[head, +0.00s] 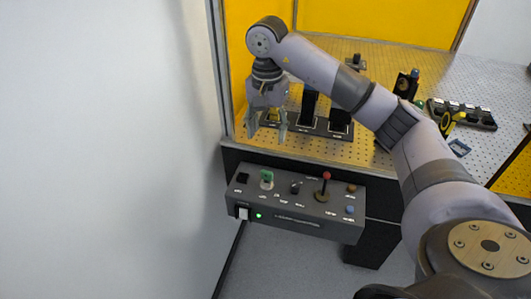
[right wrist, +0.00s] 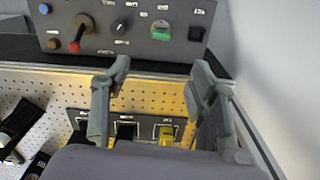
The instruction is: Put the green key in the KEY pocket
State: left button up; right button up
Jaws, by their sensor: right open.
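The green key (head: 266,177) stands in the top panel of the grey control box (head: 300,222), left of centre. In the right wrist view the green key (right wrist: 160,30) shows near the top, beside a black square (right wrist: 196,34). A dark tray with labelled pockets (head: 318,127) lies on the perforated table; its labels are too small to read, so I cannot tell which pocket is KEY. My right gripper (head: 268,130) is open and empty, pointing down above the table's front edge, behind the key and apart from it. My left gripper is not in view.
A red-topped lever (head: 325,183), a black knob (head: 295,187) and a blue button (head: 350,210) share the panel. Black parts (head: 308,106) stand at the tray. A yellow piece (right wrist: 166,135) lies in one pocket. A white wall is close on the left.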

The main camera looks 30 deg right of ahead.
aim_at(267, 172)
notch_tip(267, 172, down, 14)
jog(key=p, duration=0.3)
jog(key=shift+f, duration=0.95)
jog(key=c, duration=1.2)
jog(key=shift+r+p, duration=1.65)
jog(key=shift+r, duration=1.5)
